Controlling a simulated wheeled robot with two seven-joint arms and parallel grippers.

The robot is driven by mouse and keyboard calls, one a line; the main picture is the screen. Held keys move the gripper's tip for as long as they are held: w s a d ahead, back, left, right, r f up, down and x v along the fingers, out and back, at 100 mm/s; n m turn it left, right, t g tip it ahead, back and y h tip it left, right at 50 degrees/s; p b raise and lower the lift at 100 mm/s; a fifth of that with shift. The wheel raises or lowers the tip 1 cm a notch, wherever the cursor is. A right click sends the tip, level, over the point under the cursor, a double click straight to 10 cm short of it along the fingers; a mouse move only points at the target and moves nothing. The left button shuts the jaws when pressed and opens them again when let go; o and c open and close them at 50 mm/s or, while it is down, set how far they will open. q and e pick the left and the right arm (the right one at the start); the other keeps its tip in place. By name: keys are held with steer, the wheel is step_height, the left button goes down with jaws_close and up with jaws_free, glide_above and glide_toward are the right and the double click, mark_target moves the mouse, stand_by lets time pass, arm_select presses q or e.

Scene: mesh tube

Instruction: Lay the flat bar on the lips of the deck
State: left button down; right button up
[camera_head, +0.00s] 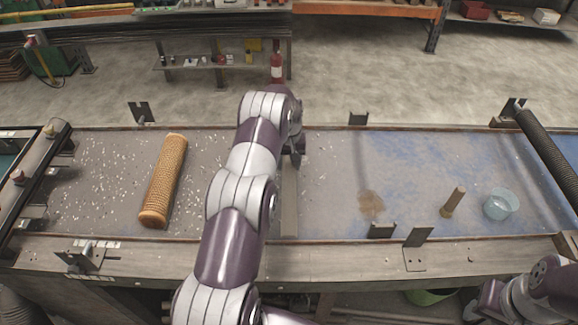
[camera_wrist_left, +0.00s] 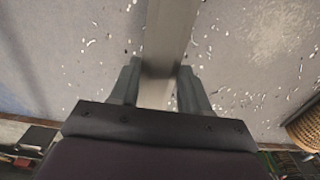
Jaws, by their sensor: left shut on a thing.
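The flat bar (camera_head: 289,205) is a long grey strip at the middle of the deck (camera_head: 325,190). Its front end reaches close to the front lip; whether it touches is unclear. My arm hides part of the bar. My left gripper (camera_head: 297,152) is over the deck's far half, shut on the bar. In the left wrist view the bar (camera_wrist_left: 170,35) runs between the two fingers (camera_wrist_left: 160,85) and up out of the picture. The front lip (camera_head: 340,241) and back lip (camera_head: 330,128) edge the deck. My right gripper is not in view.
A tan mesh roll (camera_head: 164,180) lies on the deck at left. A brown peg (camera_head: 453,202) and a blue cup (camera_head: 501,204) stand at right. A dark ribbed roller (camera_head: 550,155) crosses the right end. Metal brackets (camera_head: 418,247) rise along both lips. White scraps litter the left half.

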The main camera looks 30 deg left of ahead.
mark_target(292, 166)
arm_select(q)
steer(key=shift+w+d+f+p, duration=0.2)
steer(key=shift+f+p, duration=0.1)
steer(key=shift+f, duration=0.3)
steer(key=shift+w+d+f+p, duration=0.1)
steer(key=shift+d+f+p, duration=0.15)
steer(key=shift+f, duration=0.35)
steer(key=shift+w+f, duration=0.1)
steer(key=shift+f, duration=0.25)
steer(key=shift+a, duration=0.2)
steer(key=shift+s+f+b, duration=0.2)
steer(key=shift+s+b, duration=0.05)
steer(key=shift+b, duration=0.1)
steer(key=c, duration=0.6)
jaws_free()
steer(key=shift+o, duration=0.4)
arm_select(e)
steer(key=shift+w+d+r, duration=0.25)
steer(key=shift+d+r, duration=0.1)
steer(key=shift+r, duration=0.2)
